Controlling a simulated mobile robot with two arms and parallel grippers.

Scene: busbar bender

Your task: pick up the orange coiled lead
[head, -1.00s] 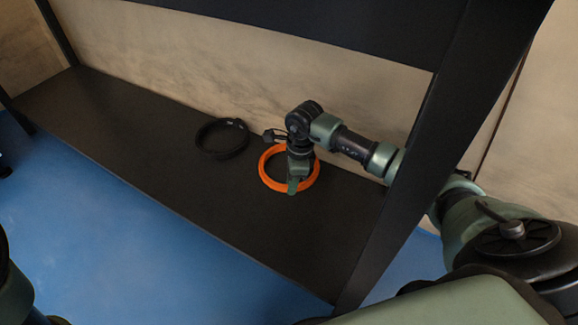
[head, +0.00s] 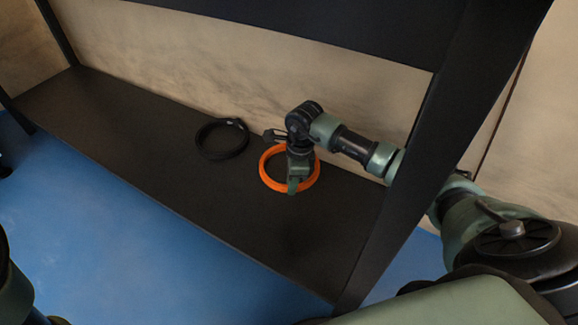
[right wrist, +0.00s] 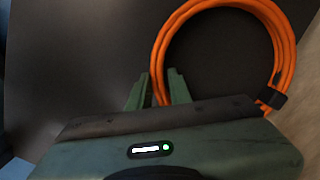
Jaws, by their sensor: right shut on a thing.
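The orange coiled lead (head: 312,182) lies as a ring on the dark lower shelf (head: 130,125). A black tie or clip (right wrist: 271,97) shows on the lead there. The lead appears to rest on or very near the shelf; any gap is too small to tell. My left gripper is not seen.
A black coiled lead (head: 199,140) lies on the shelf just left of the orange one. A dark upright post (head: 425,150) stands between my right arm's shoulder and forearm. A dark upper panel (head: 330,25) hangs above. The shelf's left part is clear.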

